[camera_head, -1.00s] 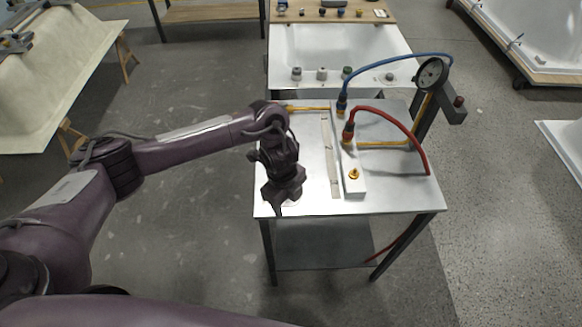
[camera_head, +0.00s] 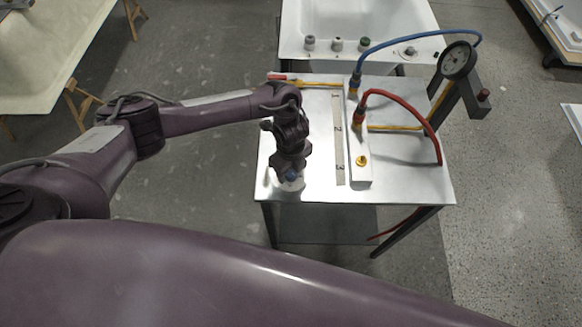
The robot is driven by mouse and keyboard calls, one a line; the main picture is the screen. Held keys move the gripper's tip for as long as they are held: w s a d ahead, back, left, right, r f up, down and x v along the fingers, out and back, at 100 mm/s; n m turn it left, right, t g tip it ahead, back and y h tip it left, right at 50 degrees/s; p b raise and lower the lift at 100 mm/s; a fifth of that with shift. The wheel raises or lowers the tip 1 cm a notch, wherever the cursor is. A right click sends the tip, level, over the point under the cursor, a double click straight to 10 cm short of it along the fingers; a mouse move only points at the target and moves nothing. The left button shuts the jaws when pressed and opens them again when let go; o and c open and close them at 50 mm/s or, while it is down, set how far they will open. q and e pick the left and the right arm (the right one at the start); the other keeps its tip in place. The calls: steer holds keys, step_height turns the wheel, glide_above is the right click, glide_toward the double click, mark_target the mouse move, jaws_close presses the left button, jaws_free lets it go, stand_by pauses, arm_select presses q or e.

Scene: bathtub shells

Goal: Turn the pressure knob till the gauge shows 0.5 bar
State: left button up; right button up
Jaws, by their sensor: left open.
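The round pressure gauge (camera_head: 458,60) has a pale dial and stands on a dark post at the table's back right. Its needle is too small to read. A dark red knob (camera_head: 484,95) sits on the block to the right of the post; I take it for the pressure knob. My left gripper (camera_head: 291,178) is open and points down over the left front part of the metal table, well away from gauge and knob. A small blue round thing (camera_head: 292,176) shows at its fingertips; I cannot tell whether they touch it. My right gripper is out of view.
The metal table (camera_head: 415,185) carries a white manifold bar (camera_head: 361,172) with a brass fitting, a numbered strip (camera_head: 338,150), a blue hose (camera_head: 420,38) and a red hose (camera_head: 425,125). A white tub (camera_head: 375,15) stands behind. My own arm link fills the lower foreground.

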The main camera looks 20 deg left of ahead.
arm_select(q)
steer(key=shift+f, duration=0.1)
steer(key=c, duration=1)
steer(key=shift+f+m+b, duration=0.2)
steer(key=shift+m+b, duration=0.3)
steer(key=shift+b, duration=0.15)
steer(key=shift+m, duration=0.3)
steer(key=shift+r, duration=0.2)
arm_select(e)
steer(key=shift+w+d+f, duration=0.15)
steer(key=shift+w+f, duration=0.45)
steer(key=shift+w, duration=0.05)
arm_select(q)
steer(key=o, duration=1)
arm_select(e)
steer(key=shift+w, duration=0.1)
